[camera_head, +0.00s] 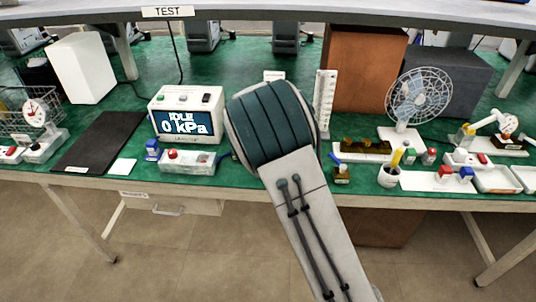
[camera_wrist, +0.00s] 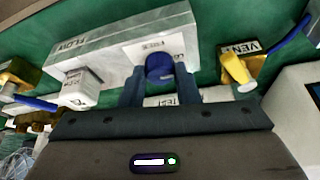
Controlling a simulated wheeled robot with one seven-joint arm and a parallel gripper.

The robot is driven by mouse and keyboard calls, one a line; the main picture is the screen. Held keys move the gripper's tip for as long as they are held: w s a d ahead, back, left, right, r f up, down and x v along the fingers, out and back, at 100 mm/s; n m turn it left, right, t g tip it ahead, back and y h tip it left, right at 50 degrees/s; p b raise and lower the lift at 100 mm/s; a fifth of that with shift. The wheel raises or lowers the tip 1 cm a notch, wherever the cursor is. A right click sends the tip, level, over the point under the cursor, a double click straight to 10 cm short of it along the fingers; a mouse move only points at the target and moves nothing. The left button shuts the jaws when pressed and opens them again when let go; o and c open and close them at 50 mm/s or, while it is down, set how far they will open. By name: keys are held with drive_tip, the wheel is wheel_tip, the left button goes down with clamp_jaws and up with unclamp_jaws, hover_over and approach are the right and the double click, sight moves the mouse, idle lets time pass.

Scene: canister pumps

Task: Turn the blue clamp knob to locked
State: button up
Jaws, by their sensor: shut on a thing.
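The knob's exact turn angle and any pointer are hard to make out. In the head view, my arm hides the knob and the gripper.
Beside the block is a brass valve with a yellow handle (camera_wrist: 236,70) and a VENT label (camera_wrist: 240,47). A white cube-shaped part (camera_wrist: 80,90) stands at the left. A fan (camera_head: 418,98) stands right of my arm.

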idle(0.3)
drive_tip(key=o, duration=1)
drive_tip(key=shift+c, duration=0.2)
drive_tip(key=shift+r, duration=0.1)
drive_tip(key=v, duration=1.3)
drive_tip(key=shift+s+r, duration=0.25)
drive_tip(key=shift+a, duration=0.1)
drive_tip(key=s+d+r+g+y, duration=0.1)
drive_tip(key=s+d+r, duration=0.3)
drive_tip(key=s+d, duration=0.95)
drive_tip(key=s+d+f+n, duration=0.1)
drive_tip(key=s+d, duration=0.5)
drive_tip(key=s, duration=0.9)
drive_tip(key=shift+s+n+p, duration=0.25)
drive_tip(key=shift+n+p, duration=0.1)
drive_tip(key=shift+n, duration=0.45)
